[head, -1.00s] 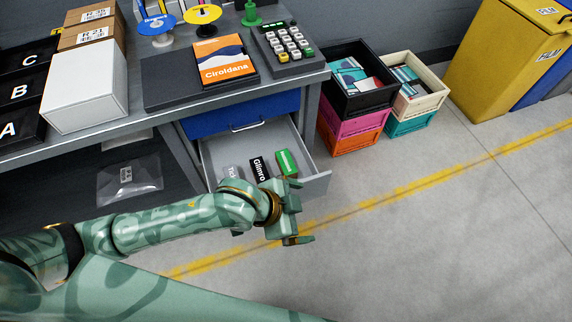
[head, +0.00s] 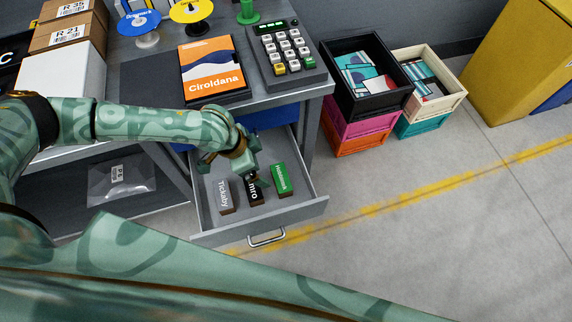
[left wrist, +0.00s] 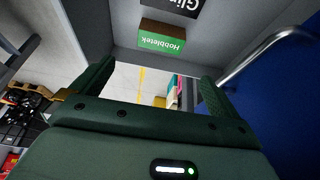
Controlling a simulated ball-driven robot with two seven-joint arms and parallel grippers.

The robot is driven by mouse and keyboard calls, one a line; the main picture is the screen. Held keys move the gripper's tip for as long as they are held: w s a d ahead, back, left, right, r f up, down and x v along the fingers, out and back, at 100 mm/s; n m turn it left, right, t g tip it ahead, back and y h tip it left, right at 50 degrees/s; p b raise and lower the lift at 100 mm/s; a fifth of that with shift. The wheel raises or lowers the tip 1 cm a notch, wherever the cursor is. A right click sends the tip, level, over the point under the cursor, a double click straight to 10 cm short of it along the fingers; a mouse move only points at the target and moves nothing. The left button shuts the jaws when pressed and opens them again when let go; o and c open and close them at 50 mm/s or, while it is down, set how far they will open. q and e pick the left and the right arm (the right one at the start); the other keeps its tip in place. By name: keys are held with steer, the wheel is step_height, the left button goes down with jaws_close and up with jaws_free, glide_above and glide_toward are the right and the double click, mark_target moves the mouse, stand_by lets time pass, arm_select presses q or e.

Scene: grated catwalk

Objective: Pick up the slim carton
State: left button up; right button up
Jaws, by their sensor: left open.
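Three small cartons lie in an open grey drawer (head: 291,205): a grey one marked Tickaby (head: 225,195), a black one (head: 255,194) whose label is partly covered, and a green one marked Hobbletek (head: 281,179). I cannot tell which of them is the slim carton. My left gripper (head: 236,172) is open and empty over the back of the drawer, and hides part of the black carton. In the left wrist view the green carton (left wrist: 162,39) and the black carton (left wrist: 192,5) show upside down beyond the parted fingers (left wrist: 153,95). My right gripper is out of view.
The workbench above the drawer holds an orange Ciroldana box (head: 211,69) and a keypad (head: 286,52). A black crate (head: 372,103) and a cream crate (head: 440,98) stand stacked to the right. Clear floor lies beyond the drawer's front handle (head: 266,238).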

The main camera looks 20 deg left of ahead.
arm_select(q)
steer(key=b, duration=0.4)
glide_above(280, 177)
steer(key=s+a, duration=0.2)
step_height(280, 177, down, 8)
steer(key=r, duration=0.1)
steer(key=x, duration=0.1)
steer(key=b+x, duration=0.1)
steer(key=x, duration=0.1)
steer(key=shift+w+a, duration=0.15)
steer(key=shift+a, duration=0.1)
steer(key=shift+d+f+b, duration=0.2)
steer(key=shift+f+b, duration=0.1)
steer(key=shift+b, duration=0.05)
steer(key=b+x, duration=0.3)
steer(key=x, duration=0.2)
steer(key=shift+f, duration=0.1)
steer(key=shift+w, duration=0.15)
steer(key=shift+r, duration=0.25)
steer(key=shift+c, duration=0.7)
steer(key=c, duration=0.6)
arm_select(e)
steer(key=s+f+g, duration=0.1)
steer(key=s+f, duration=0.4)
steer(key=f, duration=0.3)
